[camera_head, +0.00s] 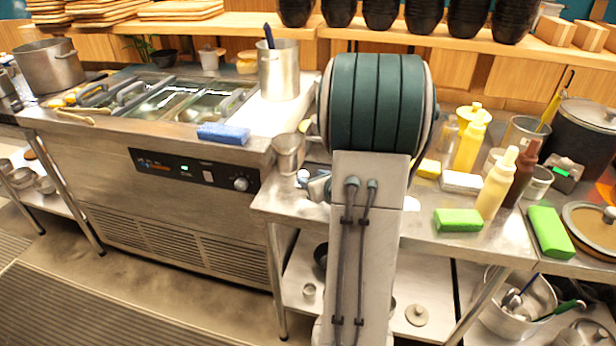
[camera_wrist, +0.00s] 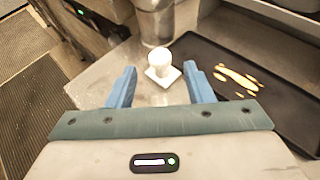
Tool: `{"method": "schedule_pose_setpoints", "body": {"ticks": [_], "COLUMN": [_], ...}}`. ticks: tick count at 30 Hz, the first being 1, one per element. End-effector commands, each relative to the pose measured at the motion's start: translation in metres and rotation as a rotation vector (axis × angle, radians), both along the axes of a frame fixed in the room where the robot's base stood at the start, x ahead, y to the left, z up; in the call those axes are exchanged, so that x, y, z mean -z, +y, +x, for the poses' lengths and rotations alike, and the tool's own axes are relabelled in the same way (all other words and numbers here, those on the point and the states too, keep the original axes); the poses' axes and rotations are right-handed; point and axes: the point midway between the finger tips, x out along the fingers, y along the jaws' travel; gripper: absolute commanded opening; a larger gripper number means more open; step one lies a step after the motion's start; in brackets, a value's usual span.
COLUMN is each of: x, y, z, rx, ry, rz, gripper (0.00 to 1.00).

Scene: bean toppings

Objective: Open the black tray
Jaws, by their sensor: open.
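A flat black tray (camera_wrist: 235,75) with a few tan pieces on it lies on the right in the wrist view, beside my gripper. I cannot make it out in the head view, where my arm covers that part of the counter. My gripper (camera_wrist: 160,69) is open, its two blue fingers apart. A white round knob on a square base (camera_wrist: 162,76) shows between and beyond the fingertips; nothing is clearly gripped. In the head view only a bit of a blue finger (camera_head: 319,188) shows left of my arm, near the white knob (camera_head: 303,175).
A metal cup (camera_head: 289,153) stands close to my gripper at the counter edge. Left is a steel unit with lidded inset pans (camera_head: 165,100), a blue sponge (camera_head: 223,133) and a tall pot (camera_head: 278,70). Bottles (camera_head: 497,183) and green sponges (camera_head: 458,220) crowd the right.

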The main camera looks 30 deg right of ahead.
Motion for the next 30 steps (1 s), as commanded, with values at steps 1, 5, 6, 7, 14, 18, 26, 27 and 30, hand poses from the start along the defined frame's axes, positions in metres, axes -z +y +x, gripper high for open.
{"method": "schedule_pose_setpoints", "body": {"ticks": [1,5,6,7,14,18,26,27,30], "x": [-0.006,-0.016,-0.019,-0.022,-0.035,-0.037,-0.038,-0.038,-0.038], "y": [0.000,0.002,0.003,0.003,0.005,0.006,0.006,0.006,0.006], "z": [-0.011,-0.037,-0.044,-0.050,-0.081,-0.089,-0.091,-0.091,-0.091], "rx": [0.003,0.004,0.002,0.004,0.002,0.000,0.000,0.000,0.000], "ry": [-0.002,-0.003,-0.003,-0.003,-0.002,-0.001,-0.001,-0.001,-0.001], "rz": [-0.003,-0.002,-0.002,-0.002,-0.001,0.000,0.000,0.000,0.000], "gripper": [0.47,0.47,0.47,0.47,0.47,0.47,0.47,0.47,0.47]}}
